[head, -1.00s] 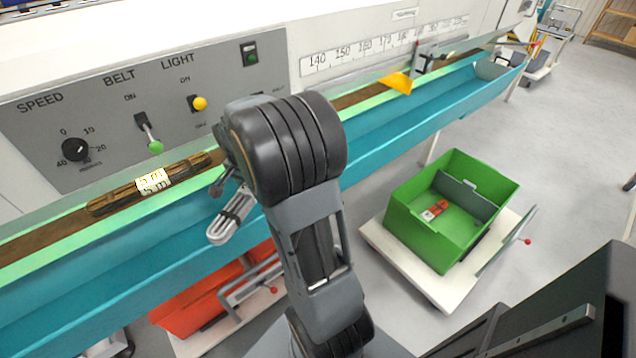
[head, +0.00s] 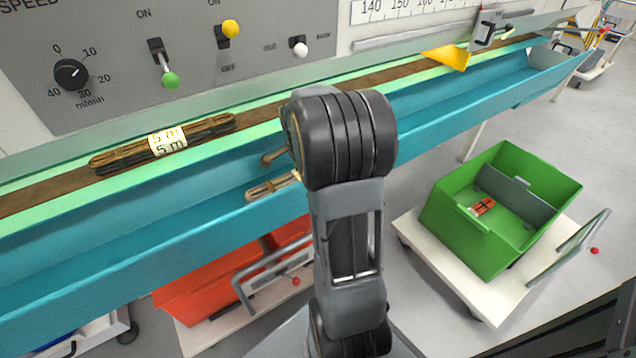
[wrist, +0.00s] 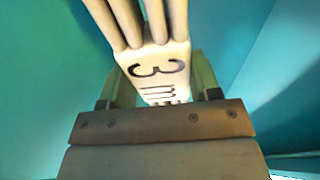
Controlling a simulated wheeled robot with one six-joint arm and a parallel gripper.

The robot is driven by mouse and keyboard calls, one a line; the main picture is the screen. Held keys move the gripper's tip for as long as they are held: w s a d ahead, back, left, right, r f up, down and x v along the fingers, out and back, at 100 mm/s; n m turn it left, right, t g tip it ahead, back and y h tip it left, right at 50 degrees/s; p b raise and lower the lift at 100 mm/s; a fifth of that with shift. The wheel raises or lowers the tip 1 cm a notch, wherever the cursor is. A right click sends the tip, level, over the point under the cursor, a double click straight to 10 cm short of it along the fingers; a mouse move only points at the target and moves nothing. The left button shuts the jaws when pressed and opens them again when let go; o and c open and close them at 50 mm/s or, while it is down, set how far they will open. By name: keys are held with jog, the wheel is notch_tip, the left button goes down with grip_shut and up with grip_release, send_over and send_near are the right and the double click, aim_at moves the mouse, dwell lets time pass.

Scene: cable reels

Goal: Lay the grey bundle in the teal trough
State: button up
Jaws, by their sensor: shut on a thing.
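The grey bundle (head: 268,188) is a looped cable. It shows to the left of my arm in the head view, against the inside of the teal trough (head: 100,255). In the wrist view, the bundle (wrist: 158,30) carries a white label reading "3 m". My gripper (wrist: 157,92) is shut on it at the label, with one finger on each side. Teal surfaces fill the wrist view around it. In the head view my arm hides the gripper and part of the bundle. I cannot tell whether the bundle touches the trough floor.
A dark bundle labelled "5 m" (head: 195,132) lies on the brown belt (head: 50,192) behind the trough. A yellow plate (head: 447,58) stands farther along the belt. A green bin (head: 545,190) on a cart and a red bin (head: 205,290) stand below, in front.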

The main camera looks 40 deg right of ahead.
jog(key=shift+f+b, duration=1.05)
jog(key=shift+f, duration=2.15)
jog(key=shift+f, duration=0.15)
jog(key=o, duration=1.3)
jog(key=r+p, duration=0.1)
jog(key=r, duration=0.3)
jog(key=a+r+p, duration=0.1)
jog(key=r, duration=0.3)
jog(key=r+p, duration=0.2)
jog(key=r, duration=0.2)
jog(key=shift+w+a+r, duration=0.1)
jog(key=shift+a, duration=0.1)
